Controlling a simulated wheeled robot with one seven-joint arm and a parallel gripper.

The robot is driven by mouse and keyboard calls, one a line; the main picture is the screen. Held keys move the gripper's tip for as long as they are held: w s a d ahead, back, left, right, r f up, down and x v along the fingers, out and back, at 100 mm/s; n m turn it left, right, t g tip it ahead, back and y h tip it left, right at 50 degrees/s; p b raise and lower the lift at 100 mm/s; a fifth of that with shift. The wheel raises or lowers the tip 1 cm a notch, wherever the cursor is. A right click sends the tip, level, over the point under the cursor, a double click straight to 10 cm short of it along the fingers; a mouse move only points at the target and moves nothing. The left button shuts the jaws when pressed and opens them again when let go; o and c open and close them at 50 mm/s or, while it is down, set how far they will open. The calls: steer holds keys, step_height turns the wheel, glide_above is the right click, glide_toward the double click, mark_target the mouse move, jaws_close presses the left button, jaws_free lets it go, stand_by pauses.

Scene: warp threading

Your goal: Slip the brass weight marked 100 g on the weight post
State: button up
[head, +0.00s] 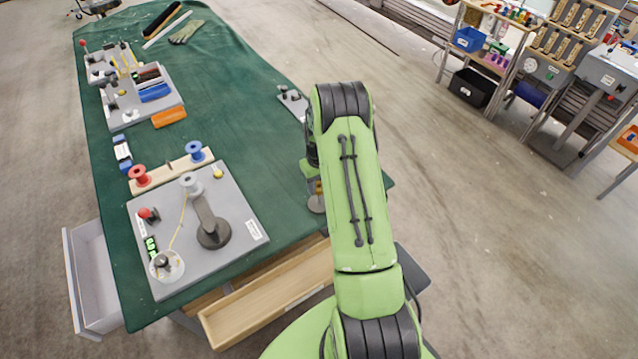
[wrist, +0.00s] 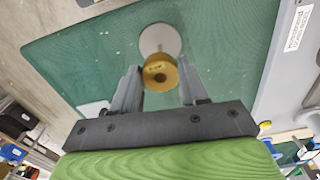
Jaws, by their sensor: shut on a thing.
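The brass weight (wrist: 160,76) is between the fingertips of my gripper (wrist: 159,68) in the wrist view, and the gripper is shut on it. Its marking is too small to read. A pale round disc (wrist: 160,38) lies on the green cloth just beyond the weight. In the head view the brass weight (head: 318,187) shows partly beside my arm, above the grey disc (head: 316,204) near the table's edge. I cannot tell whether the disc is the base of the weight post. No post shaft shows clearly, and my arm hides most of the gripper in the head view.
A grey board (head: 245,205) with a dark-based post and spools stands left of the arm. A small grey plate (head: 293,100) lies at the cloth's right edge. An open wooden drawer (head: 265,300) juts out at the front. Green cloth between them is clear.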

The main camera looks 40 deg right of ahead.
steer(key=shift+f+b, duration=0.5)
steer(key=shift+f, duration=0.05)
stand_by(0.4)
steer(key=o, duration=1.6)
steer(key=shift+c, duration=0.2)
steer(key=shift+r, duration=0.1)
steer(key=shift+r+p, duration=1.6)
steer(key=shift+r, duration=1.45)
steer(key=shift+f, duration=0.1)
